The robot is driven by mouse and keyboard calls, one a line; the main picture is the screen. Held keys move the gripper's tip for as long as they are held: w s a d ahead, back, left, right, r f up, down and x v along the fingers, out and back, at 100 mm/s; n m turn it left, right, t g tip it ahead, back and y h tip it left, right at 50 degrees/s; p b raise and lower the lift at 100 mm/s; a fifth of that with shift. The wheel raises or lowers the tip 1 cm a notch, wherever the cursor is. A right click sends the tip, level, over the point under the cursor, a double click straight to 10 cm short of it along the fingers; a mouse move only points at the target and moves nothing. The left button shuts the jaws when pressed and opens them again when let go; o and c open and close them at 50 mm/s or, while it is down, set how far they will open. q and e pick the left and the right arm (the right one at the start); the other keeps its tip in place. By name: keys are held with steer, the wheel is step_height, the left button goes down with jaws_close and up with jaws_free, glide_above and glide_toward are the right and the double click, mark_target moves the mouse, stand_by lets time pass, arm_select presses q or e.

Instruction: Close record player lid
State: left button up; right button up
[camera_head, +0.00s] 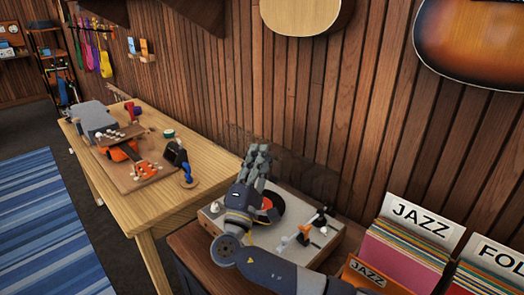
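The record player (325,236) is a pale box with a dark disc and red label (268,204), standing on a wooden cabinet by the slatted wall. Its see-through, smoky lid (310,178) stands raised at the back, against the wall. My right gripper (257,158) is over the player's left part, its grey fingers pointing up and toward the lid. The fingers look close together, but their gap is unclear. I cannot tell whether they touch the lid. My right arm hides part of the deck and disc. My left gripper is not in view.
Record crates with JAZZ (421,217) and FOLK (497,257) cards stand right of the player. A wooden workbench (178,208) with tools and instrument parts is at left. Guitars (300,14) hang above on the wall. A blue striped rug (45,230) lies on the floor.

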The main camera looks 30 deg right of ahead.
steer(key=v, duration=0.9)
steer(key=shift+s, duration=0.15)
steer(key=shift+a+f, duration=0.1)
steer(key=shift+a, duration=0.05)
